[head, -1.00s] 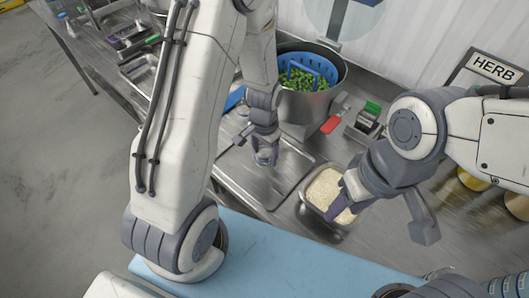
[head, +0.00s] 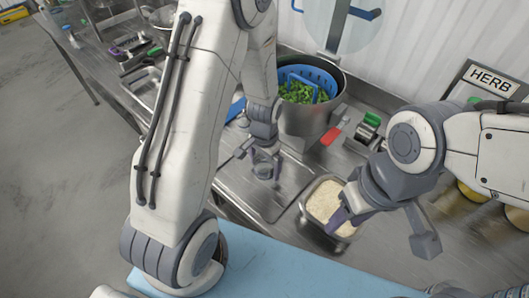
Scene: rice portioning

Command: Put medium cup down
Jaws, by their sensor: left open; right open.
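The medium cup (head: 264,171), small and see-through, stands on the flat metal tray (head: 283,202) in the head view. My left gripper (head: 258,158) is above and around the cup. Its fingers are spread, and one finger is apart from the cup on the left. Whether the other finger touches the cup cannot be told. My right gripper (head: 382,231) is open and empty at the right, with one finger over the edge of the rice container (head: 306,213).
A metal pot (head: 302,122) with a blue colander of greens stands behind the tray. A red-handled tool (head: 331,136) and a green-topped item (head: 372,119) lie to its right. An HERB sign (head: 490,82) stands at the back right. A light blue surface (head: 290,265) runs along the front.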

